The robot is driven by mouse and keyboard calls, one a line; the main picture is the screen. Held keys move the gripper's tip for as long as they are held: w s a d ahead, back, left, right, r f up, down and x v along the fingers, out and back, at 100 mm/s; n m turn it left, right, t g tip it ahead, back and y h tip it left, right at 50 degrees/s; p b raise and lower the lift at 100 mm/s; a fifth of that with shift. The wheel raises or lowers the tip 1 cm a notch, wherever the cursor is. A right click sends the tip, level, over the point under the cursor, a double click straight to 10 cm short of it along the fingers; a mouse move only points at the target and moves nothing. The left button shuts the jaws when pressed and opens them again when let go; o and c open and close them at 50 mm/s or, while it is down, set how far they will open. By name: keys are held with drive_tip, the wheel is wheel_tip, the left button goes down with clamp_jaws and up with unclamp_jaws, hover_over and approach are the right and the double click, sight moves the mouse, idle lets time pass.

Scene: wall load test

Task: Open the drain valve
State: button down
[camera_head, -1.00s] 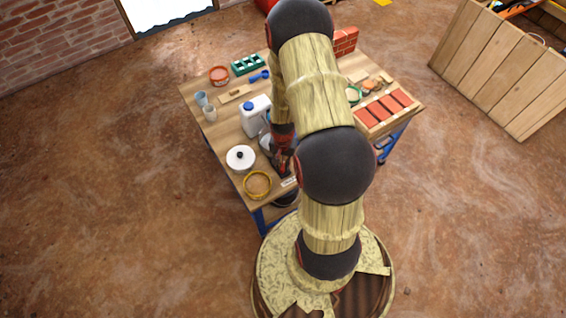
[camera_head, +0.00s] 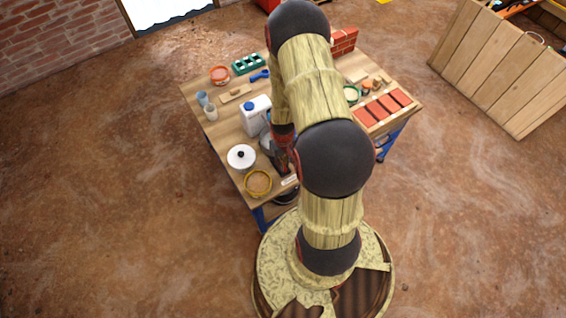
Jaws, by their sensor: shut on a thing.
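My gripper (camera_head: 283,166) points down at the front part of the workbench (camera_head: 229,137), just right of a white round lid with a black knob. It is small and dark in this view, and my arm covers part of it. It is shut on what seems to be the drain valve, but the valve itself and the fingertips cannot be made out. A grey round vessel (camera_head: 266,143) shows partly beside my gripper. A small white label (camera_head: 290,180) lies at the bench's front edge. A dark bucket (camera_head: 286,197) shows partly below that edge.
The white lid (camera_head: 241,156), a yellow-rimmed sieve (camera_head: 258,182) and a white canister with a blue cap (camera_head: 254,116) stand close left of my gripper. Cups (camera_head: 206,104) stand at the left edge.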

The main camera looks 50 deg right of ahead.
drive_tip(key=shift+n, duration=0.3)
idle(0.4)
drive_tip(key=c, duration=1.9)
unclamp_jaws()
drive_tip(key=shift+o, duration=0.4)
wheel_tip(320, 180, up, 12)
